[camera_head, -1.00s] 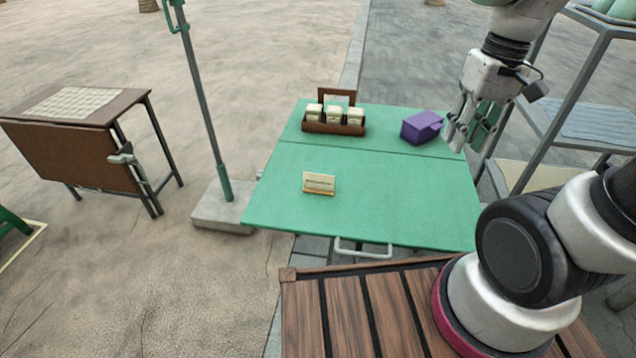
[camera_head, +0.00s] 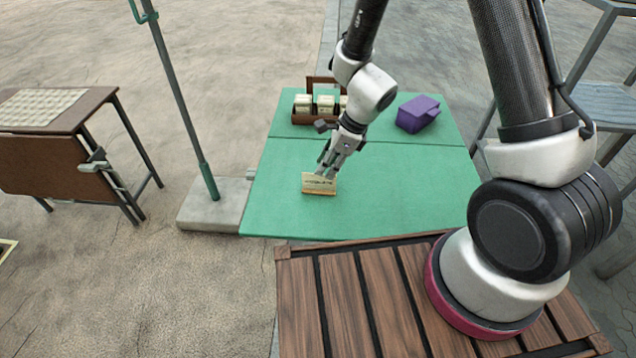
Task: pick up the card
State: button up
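The card (camera_head: 319,186) is a small cream tent-like sign with dark writing. It stands upright on the green folding table (camera_head: 400,200), left of the table's middle. My gripper (camera_head: 326,172) points down right at the card's top edge, from behind and slightly to the right. The fingertips overlap the top of the card in the picture, and part of them is hidden behind it. I cannot tell whether they touch it or how far apart they are.
A wooden carrier (camera_head: 304,116) with cream containers stands at the table's back, behind my gripper. A purple box (camera_head: 417,114) sits at the back right. A grey pole (camera_head: 180,95) rises left of the table. The table's front right is clear.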

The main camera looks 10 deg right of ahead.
aim_at(314, 188)
jog(key=x, duration=0.7)
jog(key=shift+d+f, duration=0.1)
jog(key=shift+f, duration=0.2)
jog(key=c, duration=0.5)
grip_shut()
